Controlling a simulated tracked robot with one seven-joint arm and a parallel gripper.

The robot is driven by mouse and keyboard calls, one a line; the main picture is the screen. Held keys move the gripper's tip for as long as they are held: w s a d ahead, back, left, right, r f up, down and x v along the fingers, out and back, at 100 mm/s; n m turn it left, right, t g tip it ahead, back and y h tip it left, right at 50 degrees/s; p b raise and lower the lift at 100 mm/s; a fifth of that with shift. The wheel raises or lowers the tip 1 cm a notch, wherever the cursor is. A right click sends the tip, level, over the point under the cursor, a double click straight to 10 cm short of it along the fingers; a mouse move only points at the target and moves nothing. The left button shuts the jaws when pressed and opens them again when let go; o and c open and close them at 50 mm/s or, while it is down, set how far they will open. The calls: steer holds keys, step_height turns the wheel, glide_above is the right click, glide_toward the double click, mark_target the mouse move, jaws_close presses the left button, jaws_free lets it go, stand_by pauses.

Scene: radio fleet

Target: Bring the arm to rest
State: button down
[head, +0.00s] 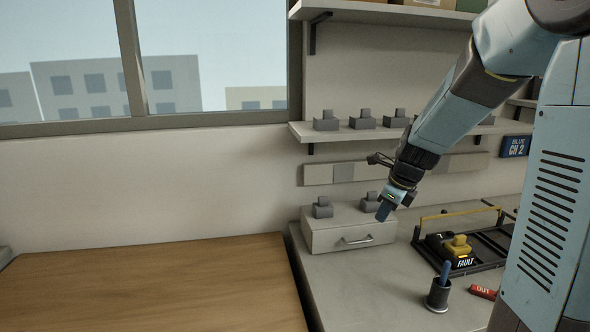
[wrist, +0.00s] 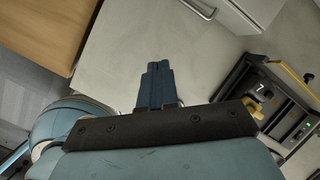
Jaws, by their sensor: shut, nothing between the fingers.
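My gripper (head: 384,211) hangs from my blue arm in front of the grey drawer box in the head view, fingers pointing down. In the wrist view my gripper (wrist: 156,66) shows its two blue fingers pressed together with nothing between them. Below the fingers is bare light grey counter. The gripper appears apart from the counter and the drawer box, though the exact gap is hard to judge.
The drawer box (head: 326,237) has grey chargers on top. To the right are a black tray with a yellow handle (head: 450,216), a yellow radio (head: 457,246) by a FAULT label, a dark cup (head: 438,296) and a red OUT tag (head: 483,292). The wooden table (head: 150,290) is bare.

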steer(key=s+r+n+t+h, duration=0.1)
steer(key=s+r+n, duration=0.5)
steer(key=s+n, duration=0.6)
steer(key=s+r+n+t+h, duration=0.1)
steer(key=s+r+n, duration=0.4)
steer(key=s+n, duration=0.7)
steer(key=shift+s+r+n, duration=0.35)
steer(key=shift+s+n, duration=0.05)
steer(key=shift+n, duration=0.3)
steer(key=shift+a, duration=0.1)
